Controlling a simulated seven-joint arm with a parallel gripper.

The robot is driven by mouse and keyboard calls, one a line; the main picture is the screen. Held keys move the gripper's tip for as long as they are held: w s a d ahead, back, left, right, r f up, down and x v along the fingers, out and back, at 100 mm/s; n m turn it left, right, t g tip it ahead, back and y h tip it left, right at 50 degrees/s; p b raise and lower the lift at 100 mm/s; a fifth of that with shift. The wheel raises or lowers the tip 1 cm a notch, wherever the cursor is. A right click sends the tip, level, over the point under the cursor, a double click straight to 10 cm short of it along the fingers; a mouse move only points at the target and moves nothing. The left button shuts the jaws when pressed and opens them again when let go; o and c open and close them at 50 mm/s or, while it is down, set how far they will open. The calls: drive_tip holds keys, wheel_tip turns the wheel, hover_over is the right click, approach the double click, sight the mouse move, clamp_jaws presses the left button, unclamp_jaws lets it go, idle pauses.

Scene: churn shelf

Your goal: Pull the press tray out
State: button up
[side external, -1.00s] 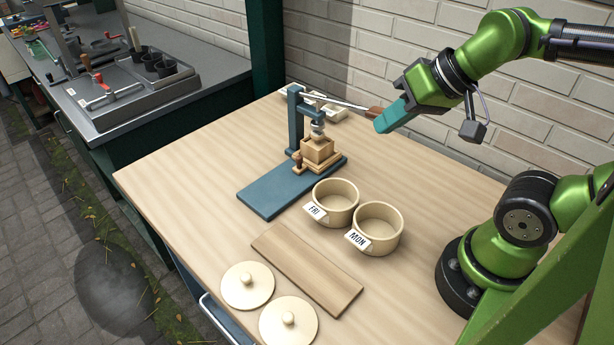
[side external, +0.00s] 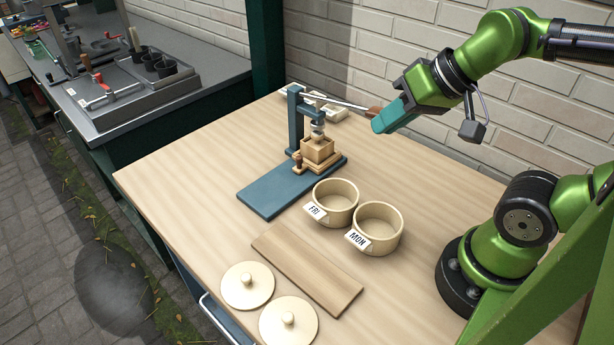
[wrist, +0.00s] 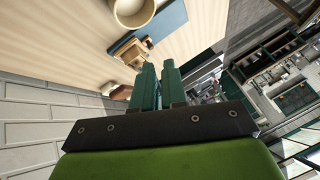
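The press (side external: 297,118) has a blue upright and stands on a blue base board (side external: 270,196). A light wooden press tray (side external: 325,163) with a brown knob (side external: 297,159) sits on the board, under a small wooden box (side external: 317,149). The press's long lever ends in a brown handle (side external: 375,112). My gripper (side external: 378,125) is in the air beside that handle, above and right of the tray. In the wrist view my teal fingers (wrist: 159,72) show a narrow gap with nothing seen between them. Whether a finger touches the handle is unclear.
Two round pots, labelled FRI (side external: 335,203) and MON (side external: 377,229), stand in front of the press. A wooden board (side external: 306,268) and two knobbed lids (side external: 247,286) lie nearer. A brick wall (side external: 420,150) runs behind. Bare tabletop lies left of the base board.

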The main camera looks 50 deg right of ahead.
drive_tip(key=shift+o, duration=1.3)
drive_tip(key=shift+w+a+f+g, duration=0.1)
drive_tip(key=shift+w+f+g, duration=0.55)
drive_tip(key=shift+w, duration=0.15)
drive_tip(key=n+g+h, duration=0.2)
drive_tip(key=g, duration=0.4)
hover_over(298, 158)
wheel_tip(298, 158, down, 3)
wheel_tip(298, 158, down, 16)
drive_tip(key=shift+r, duration=0.1)
clamp_jaws()
